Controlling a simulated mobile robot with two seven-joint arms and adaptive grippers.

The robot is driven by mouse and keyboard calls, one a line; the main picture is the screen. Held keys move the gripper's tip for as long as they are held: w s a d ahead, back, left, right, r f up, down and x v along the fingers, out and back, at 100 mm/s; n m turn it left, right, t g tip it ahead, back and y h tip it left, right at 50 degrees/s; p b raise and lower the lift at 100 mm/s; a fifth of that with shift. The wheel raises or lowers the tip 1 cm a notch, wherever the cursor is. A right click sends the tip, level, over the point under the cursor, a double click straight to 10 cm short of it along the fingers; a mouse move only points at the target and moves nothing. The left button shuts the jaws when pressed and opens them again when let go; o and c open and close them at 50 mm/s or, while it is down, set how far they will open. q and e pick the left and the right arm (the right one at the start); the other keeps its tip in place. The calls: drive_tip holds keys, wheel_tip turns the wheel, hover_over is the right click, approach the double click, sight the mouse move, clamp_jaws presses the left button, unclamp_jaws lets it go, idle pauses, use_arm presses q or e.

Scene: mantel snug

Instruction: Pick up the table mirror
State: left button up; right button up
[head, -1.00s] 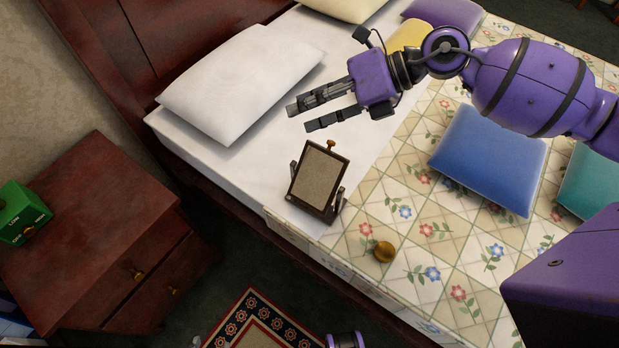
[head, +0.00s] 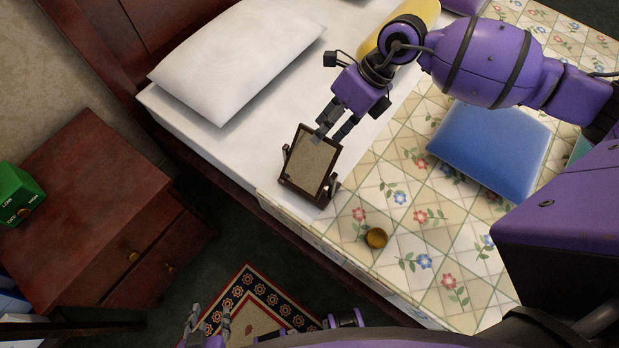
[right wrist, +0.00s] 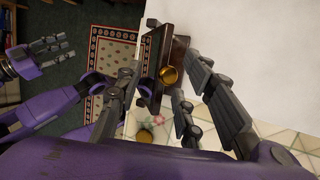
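The table mirror (head: 311,168) stands tilted on the bed near its edge, with a dark wooden frame, a brownish glass face and a stand. My right gripper (head: 331,132) is at its top edge, with the fingers covering its top knob in the head view. In the right wrist view the mirror (right wrist: 153,62) and its round golden knob (right wrist: 168,75) lie between the spread fingers. I see no clear grip on it. My left gripper (head: 207,318) is low over the floor, away from the bed; its fingers look spread and empty in the right wrist view (right wrist: 50,55).
A brass ball (head: 376,238) lies on the floral quilt (head: 410,200) right of the mirror. A white pillow (head: 235,60) and a blue cushion (head: 490,148) lie farther off. A wooden nightstand (head: 85,210) with a green box (head: 18,195) stands left. A rug (head: 262,300) lies below.

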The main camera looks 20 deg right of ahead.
drive_tip(key=shift+a+f, duration=0.25)
drive_tip(key=shift+f, duration=0.25)
